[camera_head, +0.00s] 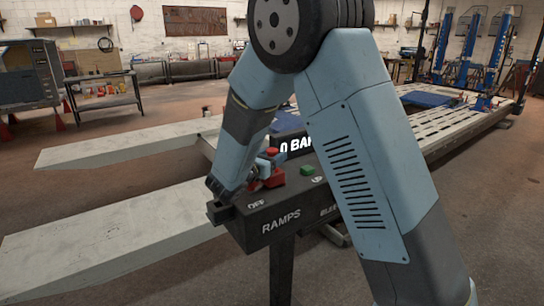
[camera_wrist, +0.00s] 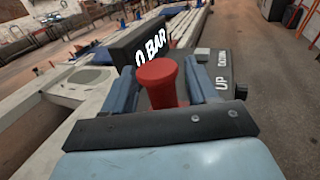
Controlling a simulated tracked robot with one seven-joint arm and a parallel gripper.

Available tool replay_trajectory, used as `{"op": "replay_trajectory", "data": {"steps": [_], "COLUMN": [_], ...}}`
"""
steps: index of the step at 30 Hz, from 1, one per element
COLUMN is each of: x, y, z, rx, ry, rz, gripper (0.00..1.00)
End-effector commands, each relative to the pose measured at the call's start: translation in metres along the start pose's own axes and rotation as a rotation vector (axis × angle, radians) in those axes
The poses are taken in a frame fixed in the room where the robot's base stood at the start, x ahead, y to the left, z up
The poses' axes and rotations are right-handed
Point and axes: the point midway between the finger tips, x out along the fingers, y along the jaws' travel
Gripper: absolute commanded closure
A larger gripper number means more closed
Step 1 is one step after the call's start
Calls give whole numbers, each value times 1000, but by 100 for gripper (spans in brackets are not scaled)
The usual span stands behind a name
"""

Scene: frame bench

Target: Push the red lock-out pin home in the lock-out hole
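In the wrist view a red pin-like piece (camera_wrist: 158,80) with a wide round head stands between the two blue fingers of my gripper (camera_wrist: 161,85). Its lower end is hidden behind the dark palm edge. The fingers flank it closely, and I cannot tell whether they touch it. In the head view my gripper (camera_head: 268,163) is low over the dark control box (camera_head: 283,222), beside red parts (camera_head: 272,179) near the "OFF" label. I cannot tell which red part is the pin. The lock-out hole is not clearly visible.
A "0 BAR" display (camera_head: 292,146) stands just behind the gripper. A green button (camera_head: 307,170) sits by "UP". Pale ramps (camera_head: 110,245) lie to the left, and a long lift platform (camera_head: 450,132) runs back to the right. Open floor lies beyond.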

Motion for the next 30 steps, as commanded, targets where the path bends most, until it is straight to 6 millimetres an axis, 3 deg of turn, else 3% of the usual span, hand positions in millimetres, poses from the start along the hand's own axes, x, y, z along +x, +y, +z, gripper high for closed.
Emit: {"op": "replay_trajectory", "data": {"steps": [10,14,30], "x": [-2,-12,-110], "y": [0,0,1], "z": [-2,-2,-2], "rx": [-3,-3,-2], "ry": [3,4,2], "rz": [0,3,3], "gripper": [35,35,35]}}
